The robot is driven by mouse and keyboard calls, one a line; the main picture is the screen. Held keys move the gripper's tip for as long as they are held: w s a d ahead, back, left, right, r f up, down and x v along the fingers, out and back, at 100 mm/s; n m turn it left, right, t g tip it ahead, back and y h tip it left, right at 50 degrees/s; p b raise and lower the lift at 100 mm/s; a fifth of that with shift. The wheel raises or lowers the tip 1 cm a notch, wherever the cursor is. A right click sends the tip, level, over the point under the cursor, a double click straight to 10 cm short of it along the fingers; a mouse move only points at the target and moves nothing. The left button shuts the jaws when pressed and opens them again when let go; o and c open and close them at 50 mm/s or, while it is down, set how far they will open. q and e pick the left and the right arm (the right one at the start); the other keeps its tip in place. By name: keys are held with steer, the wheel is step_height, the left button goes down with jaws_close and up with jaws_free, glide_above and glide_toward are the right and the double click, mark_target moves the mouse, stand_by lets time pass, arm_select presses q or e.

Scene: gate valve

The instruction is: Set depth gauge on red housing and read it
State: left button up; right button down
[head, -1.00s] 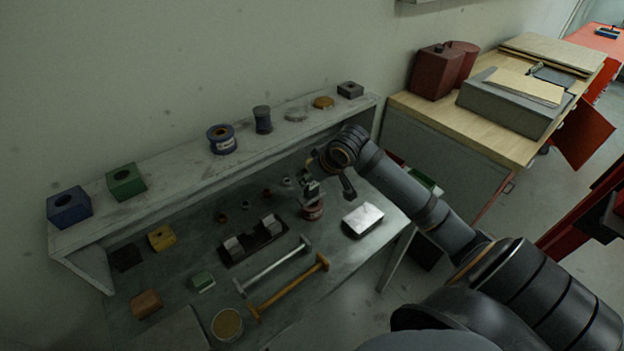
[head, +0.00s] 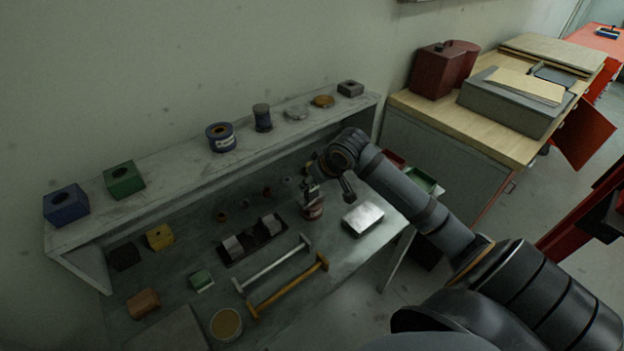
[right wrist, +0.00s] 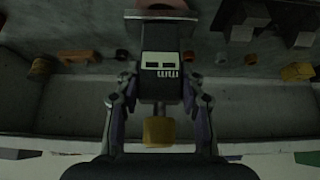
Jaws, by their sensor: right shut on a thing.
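The red housing (head: 313,211) stands upright on the grey bench, near its right part. My right gripper (head: 311,186) is directly above it. In the right wrist view my right gripper (right wrist: 158,103) is shut on the depth gauge (right wrist: 160,85), a dark upright body with a pale display and a tan block at its near end. The display's digits are too small to read. The gauge's grey crossbar shows at the far end, with a bit of the red housing (right wrist: 163,4) beyond it. I cannot tell for sure whether they touch. My left gripper is out of view.
A silver block (head: 362,219) lies right of the housing. A dark V-block fixture (head: 252,240) and two long-handled tools, grey (head: 272,266) and orange (head: 290,285), lie left. A raised shelf (head: 180,160) with several parts runs along the back wall.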

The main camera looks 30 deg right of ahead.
steer(key=shift+f, duration=0.1)
steer(key=c, duration=0.7)
jaws_free()
steer(key=shift+c, duration=0.2)
step_height(320, 180, up, 10)
steer(key=shift+r, duration=0.1)
